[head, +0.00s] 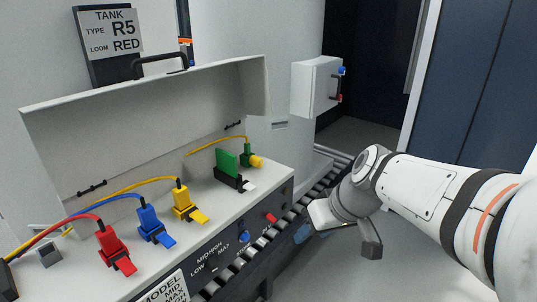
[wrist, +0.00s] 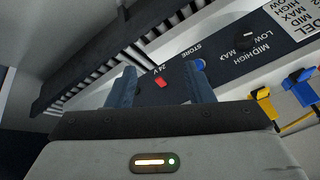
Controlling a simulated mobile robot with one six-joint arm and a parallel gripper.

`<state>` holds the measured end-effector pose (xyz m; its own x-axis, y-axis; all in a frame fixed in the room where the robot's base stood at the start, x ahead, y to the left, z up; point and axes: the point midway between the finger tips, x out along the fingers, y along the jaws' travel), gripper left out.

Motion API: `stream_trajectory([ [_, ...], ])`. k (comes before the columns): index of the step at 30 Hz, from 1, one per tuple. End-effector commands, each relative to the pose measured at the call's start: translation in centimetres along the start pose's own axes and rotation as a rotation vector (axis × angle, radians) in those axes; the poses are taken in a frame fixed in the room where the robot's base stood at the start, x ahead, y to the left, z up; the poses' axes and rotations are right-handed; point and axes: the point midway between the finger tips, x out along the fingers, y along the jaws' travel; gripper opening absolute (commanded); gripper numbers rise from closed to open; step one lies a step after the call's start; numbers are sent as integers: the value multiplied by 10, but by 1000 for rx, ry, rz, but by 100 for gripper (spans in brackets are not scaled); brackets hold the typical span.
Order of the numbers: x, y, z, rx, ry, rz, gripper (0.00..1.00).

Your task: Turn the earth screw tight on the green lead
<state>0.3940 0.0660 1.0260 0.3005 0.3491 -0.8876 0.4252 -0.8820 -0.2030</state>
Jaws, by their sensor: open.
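The green lead (head: 247,150) is a green plug on a yellow cable, upright at the far right end of the panel top in the head view. A yellow knob, seemingly the earth screw (head: 257,161), sits at its right side; how tight it is cannot be told. My gripper (head: 303,233) is low in front of the panel's front face, apart from the green lead. In the wrist view my gripper (wrist: 158,70) is open and empty, with a red button (wrist: 160,83) showing between its fingers. The green lead is not in the wrist view.
Red (head: 113,246), blue (head: 151,222) and yellow (head: 182,201) plugs stand along the panel top. A green block (head: 226,166) in a black holder stands left of the green lead. The open lid (head: 150,110) rises behind. A roller conveyor (head: 313,192) runs along the front.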

Motion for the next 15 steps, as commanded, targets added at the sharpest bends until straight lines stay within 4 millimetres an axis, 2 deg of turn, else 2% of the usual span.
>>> stream_trajectory([
  [1, 20, 2, -19, -65, 55, -48, 47],
  [9, 51, 10, -137, -430, 438, -162, 47],
  [12, 55, 18, -169, -525, 559, -145, 47],
  [15, 57, 25, -192, -588, 645, -121, 47],
])
